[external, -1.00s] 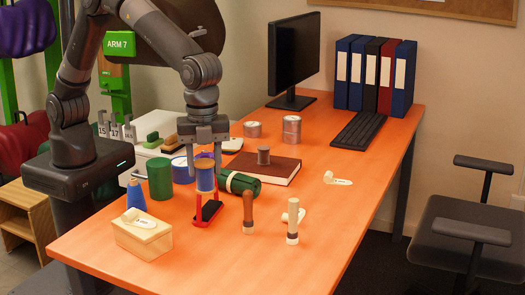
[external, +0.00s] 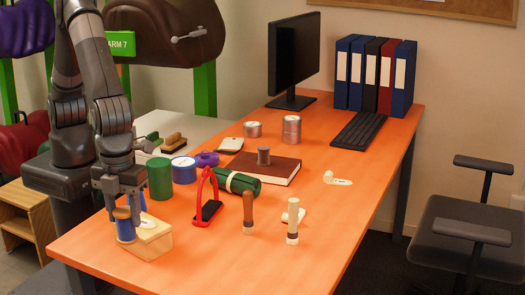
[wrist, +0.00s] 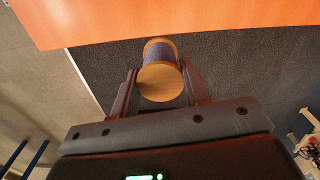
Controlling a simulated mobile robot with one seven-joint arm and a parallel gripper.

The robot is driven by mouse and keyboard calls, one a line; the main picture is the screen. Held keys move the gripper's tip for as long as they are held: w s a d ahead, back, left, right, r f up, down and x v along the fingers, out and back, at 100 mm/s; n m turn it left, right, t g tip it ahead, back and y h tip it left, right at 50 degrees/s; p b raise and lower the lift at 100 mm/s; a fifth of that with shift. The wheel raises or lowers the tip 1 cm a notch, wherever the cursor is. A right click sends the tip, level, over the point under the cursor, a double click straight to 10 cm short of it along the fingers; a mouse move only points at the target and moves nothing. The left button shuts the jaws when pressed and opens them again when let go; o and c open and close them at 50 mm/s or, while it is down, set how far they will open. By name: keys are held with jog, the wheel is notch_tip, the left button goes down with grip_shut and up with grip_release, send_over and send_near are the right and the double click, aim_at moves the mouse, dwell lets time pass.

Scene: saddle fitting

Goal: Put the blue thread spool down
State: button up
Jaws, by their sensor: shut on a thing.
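The blue thread spool (external: 125,230) has wooden ends and stays upright in my gripper (external: 124,212). My gripper is shut on it, with a finger on each side in the wrist view. In the external view the spool overlaps the left part of the pale wooden box (external: 150,245). In the wrist view the spool (wrist: 160,52) appears against dark floor, just below the table edge. I cannot tell its height or whether it touches the box. A blue cone (external: 139,200) is partly hidden behind my gripper.
The orange table (external: 225,265) has clear room at its front. A book (external: 280,175) lies behind.

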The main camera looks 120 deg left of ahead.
jog(key=shift+w+a+f, duration=1.15)
jog(key=shift+w+f, duration=0.4)
jog(key=shift+f, duration=0.25)
jog(key=shift+w+a+f, duration=1.1)
jog(key=shift+w+f, duration=0.4)
jog(key=shift+f, duration=0.35)
jog(key=shift+w+a+f, duration=1.15)
jog(key=shift+w+f, duration=0.4)
jog(key=shift+f, duration=0.25)
jog(key=shift+f, duration=0.1)
jog(key=o, duration=1)
jog(key=shift+c, duration=0.2)
